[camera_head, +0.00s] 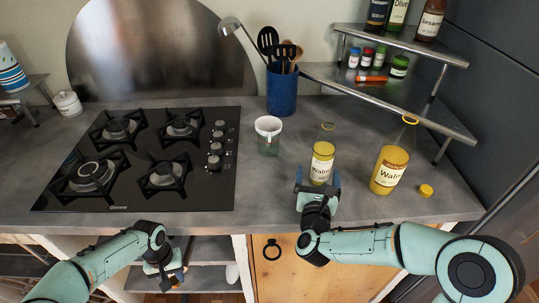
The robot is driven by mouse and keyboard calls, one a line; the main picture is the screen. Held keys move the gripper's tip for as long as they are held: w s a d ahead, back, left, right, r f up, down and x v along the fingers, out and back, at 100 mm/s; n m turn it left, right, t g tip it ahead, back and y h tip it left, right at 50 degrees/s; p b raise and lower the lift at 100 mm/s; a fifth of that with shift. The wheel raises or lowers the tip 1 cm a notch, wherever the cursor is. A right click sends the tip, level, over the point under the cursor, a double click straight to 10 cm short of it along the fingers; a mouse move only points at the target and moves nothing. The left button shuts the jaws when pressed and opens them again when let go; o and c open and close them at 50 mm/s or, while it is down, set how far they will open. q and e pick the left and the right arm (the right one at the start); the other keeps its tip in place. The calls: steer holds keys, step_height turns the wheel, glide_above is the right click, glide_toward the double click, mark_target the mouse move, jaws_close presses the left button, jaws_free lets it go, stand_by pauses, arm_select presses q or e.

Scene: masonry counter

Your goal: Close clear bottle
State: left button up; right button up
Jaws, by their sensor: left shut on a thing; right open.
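A smaller clear bottle (322,160) with yellow contents and a "Walnut" label stands upright near the counter's front edge. A larger clear bottle (390,168) with a similar label stands upright to its right. A yellow cap (426,190) lies on the counter to the right of the larger bottle. My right gripper (317,187) is open at the lower front of the smaller bottle; contact is unclear. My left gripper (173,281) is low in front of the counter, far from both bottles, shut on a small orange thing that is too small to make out.
A gas hob (140,195) fills the left of the counter. A tiered metal corner shelf (400,95) with jars and bottles overhangs the back right.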

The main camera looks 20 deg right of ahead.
mark_target(321, 161)
steer(key=shift+w+d, duration=0.1)
steer(key=shift+w, duration=0.05)
arm_select(q)
steer(key=shift+w+r+p, duration=0.1)
steer(key=shift+r+p, duration=0.35)
steer(key=shift+r, duration=0.05)
arm_select(e)
steer(key=x, duration=0.5)
steer(key=shift+d+r, duration=0.2)
steer(key=shift+d, duration=0.1)
steer(key=shift+r, duration=0.1)
steer(key=c, duration=1.6)
steer(key=shift+c, duration=0.2)
